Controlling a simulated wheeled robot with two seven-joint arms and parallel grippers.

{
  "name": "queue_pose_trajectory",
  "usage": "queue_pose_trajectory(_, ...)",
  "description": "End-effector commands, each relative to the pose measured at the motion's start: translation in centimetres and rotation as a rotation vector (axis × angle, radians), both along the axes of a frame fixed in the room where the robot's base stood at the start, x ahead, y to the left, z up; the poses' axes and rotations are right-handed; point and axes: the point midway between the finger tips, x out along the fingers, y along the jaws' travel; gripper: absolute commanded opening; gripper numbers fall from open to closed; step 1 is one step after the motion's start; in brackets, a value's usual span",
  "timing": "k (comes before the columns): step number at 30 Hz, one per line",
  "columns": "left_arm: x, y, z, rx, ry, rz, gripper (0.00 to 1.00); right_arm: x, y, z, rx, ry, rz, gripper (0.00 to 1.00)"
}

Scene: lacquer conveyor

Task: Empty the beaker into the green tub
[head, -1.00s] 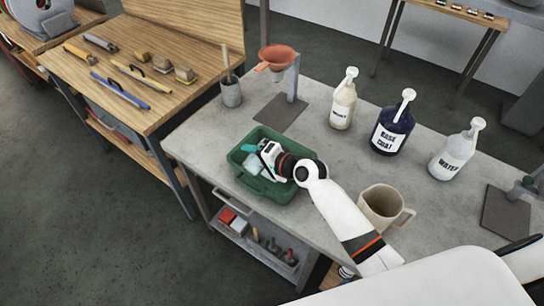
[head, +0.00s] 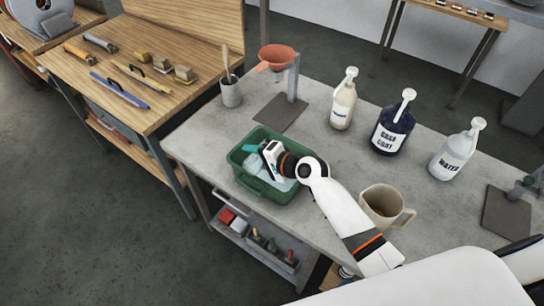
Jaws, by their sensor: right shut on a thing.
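The green tub (head: 243,180) stands on the near left part of the grey bench. My right gripper (head: 259,154) is over and partly within the tub's opening, pointing left. It is shut on a pale, see-through thing, which looks like the beaker (head: 254,164). The beaker is low at the tub, partly hidden by the gripper; its exact tilt and what is left in it cannot be told. Pale, clear material shows in the tub below my wrist. My left gripper is not in view.
A beige jug (head: 382,204) stands right of my forearm. White (head: 342,105), dark (head: 390,135) and water (head: 454,158) pump bottles stand behind. An orange funnel (head: 277,57) on a stand and a grey brush pot (head: 231,94) are beyond the tub.

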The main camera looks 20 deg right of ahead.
Motion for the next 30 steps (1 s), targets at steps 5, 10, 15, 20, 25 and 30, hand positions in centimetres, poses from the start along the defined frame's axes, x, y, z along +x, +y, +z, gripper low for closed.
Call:
queue_pose_trajectory(5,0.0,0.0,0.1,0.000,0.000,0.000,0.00,0.1,-0.1,0.1,0.014,0.011,0.000,0.16)
queue_pose_trajectory(10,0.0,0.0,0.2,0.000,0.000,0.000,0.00,0.1,-0.1,0.2,0.030,0.023,0.000,0.16)
queue_pose_trajectory(15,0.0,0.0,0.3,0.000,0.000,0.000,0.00,0.1,-0.1,0.2,0.044,0.036,0.000,0.16)
queue_pose_trajectory(20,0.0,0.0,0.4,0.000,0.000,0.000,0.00,0.1,-0.1,0.3,0.058,0.047,-0.001,0.16)
queue_pose_trajectory(25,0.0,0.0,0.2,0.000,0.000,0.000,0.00,0.1,-0.1,0.1,0.059,0.046,0.000,0.16)
queue_pose_trajectory(30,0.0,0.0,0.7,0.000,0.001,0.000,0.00,-0.6,0.7,0.4,-0.172,-0.133,0.001,0.16)
